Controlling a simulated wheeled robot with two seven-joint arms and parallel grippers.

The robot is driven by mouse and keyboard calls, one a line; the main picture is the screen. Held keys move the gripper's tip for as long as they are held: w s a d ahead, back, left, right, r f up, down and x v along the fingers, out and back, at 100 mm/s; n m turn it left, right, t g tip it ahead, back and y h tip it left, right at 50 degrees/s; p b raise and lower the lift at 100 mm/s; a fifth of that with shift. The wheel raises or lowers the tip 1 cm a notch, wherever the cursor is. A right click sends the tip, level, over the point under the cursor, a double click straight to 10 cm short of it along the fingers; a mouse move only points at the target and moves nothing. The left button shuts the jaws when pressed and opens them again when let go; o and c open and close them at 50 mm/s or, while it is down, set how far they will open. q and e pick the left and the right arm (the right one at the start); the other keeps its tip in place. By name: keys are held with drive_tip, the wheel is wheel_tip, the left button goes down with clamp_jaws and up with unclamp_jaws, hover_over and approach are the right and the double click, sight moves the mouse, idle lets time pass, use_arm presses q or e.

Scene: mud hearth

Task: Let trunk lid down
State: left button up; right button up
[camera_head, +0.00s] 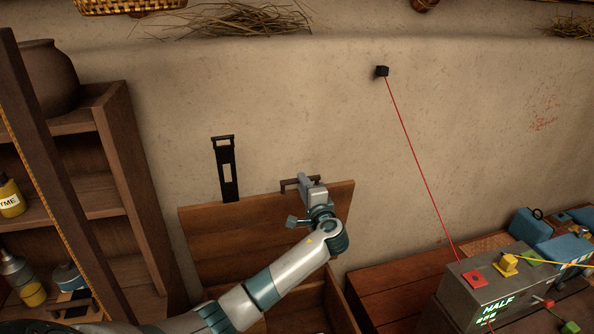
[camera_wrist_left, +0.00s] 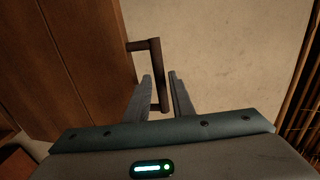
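The brown wooden trunk lid (camera_head: 235,240) stands raised against the mud wall; its planks also fill the left of the left wrist view (camera_wrist_left: 70,60). A dark handle (camera_head: 287,184) sticks out from its upper edge, and a black hasp (camera_head: 228,172) rises from the same edge. My left gripper (camera_head: 305,181) is at the handle. In the left wrist view its two fingers (camera_wrist_left: 162,78) stand on either side of the handle's bar (camera_wrist_left: 156,60), with narrow gaps visible. The trunk's inside is partly hidden by my left arm. My right gripper is not in view.
A wooden shelf (camera_head: 110,150) with jars and bottles stands at left. A grey box (camera_head: 480,290) with coloured blocks stands at right, with blue objects (camera_head: 540,236) behind it. A red line runs down from a black wall fixture (camera_head: 381,71).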

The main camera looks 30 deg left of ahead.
use_arm(q)
drive_tip(key=p+x, duration=0.1)
drive_tip(key=x, duration=0.5)
drive_tip(key=shift+w+a+p, duration=0.2)
drive_tip(key=shift+a+p, duration=0.05)
drive_tip(key=shift+p, duration=0.1)
clamp_jaws()
